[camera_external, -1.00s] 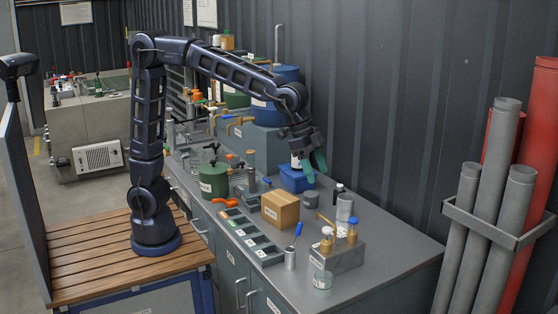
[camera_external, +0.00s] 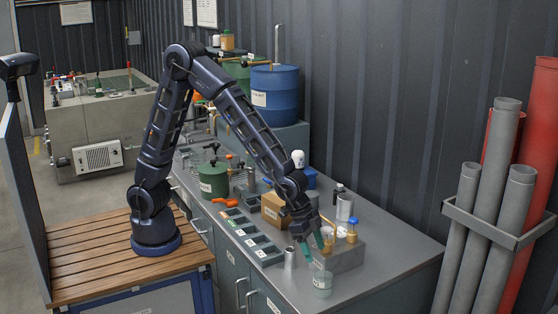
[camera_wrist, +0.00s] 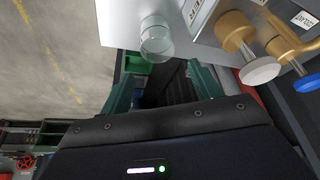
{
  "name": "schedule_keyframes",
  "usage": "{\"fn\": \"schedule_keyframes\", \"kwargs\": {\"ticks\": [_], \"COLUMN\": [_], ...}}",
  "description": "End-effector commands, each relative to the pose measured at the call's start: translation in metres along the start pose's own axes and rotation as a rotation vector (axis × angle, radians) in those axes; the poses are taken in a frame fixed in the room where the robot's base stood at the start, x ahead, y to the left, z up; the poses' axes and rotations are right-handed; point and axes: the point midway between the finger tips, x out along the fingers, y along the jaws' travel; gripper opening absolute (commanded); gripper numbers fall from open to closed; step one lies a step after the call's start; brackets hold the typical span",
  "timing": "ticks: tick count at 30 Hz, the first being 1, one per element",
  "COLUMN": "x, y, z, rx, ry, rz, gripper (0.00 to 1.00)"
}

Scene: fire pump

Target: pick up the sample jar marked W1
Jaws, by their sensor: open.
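A small clear glass jar (camera_external: 322,284) with a pale label stands at the front edge of the bench; its marking is too small to read. It also shows in the wrist view (camera_wrist: 157,42), just beyond the fingertips and roughly between them.
The grey block (camera_external: 345,259) stands close beside the jar. A metal cup (camera_external: 290,257) and a cardboard box (camera_external: 273,208) are near my gripper. A slotted tray (camera_external: 240,231) lies to the left. The bench's right front corner is clear.

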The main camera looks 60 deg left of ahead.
Motion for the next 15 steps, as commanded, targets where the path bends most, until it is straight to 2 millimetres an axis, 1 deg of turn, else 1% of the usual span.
{"fn": "schedule_keyframes", "kwargs": {"ticks": [1, 3, 5, 15], "x": [0.006, 0.012, 0.018, 0.059], "y": [0.001, 0.001, 0.001, 0.001], "z": [0.003, 0.004, 0.004, 0.005], "rx": [0.001, 0.001, 0.001, 0.002], "ry": [-0.001, 0.000, 0.001, -0.001], "rz": [0.001, 0.001, 0.001, 0.001], "gripper": [0.63, 0.63, 0.63, 0.63]}}
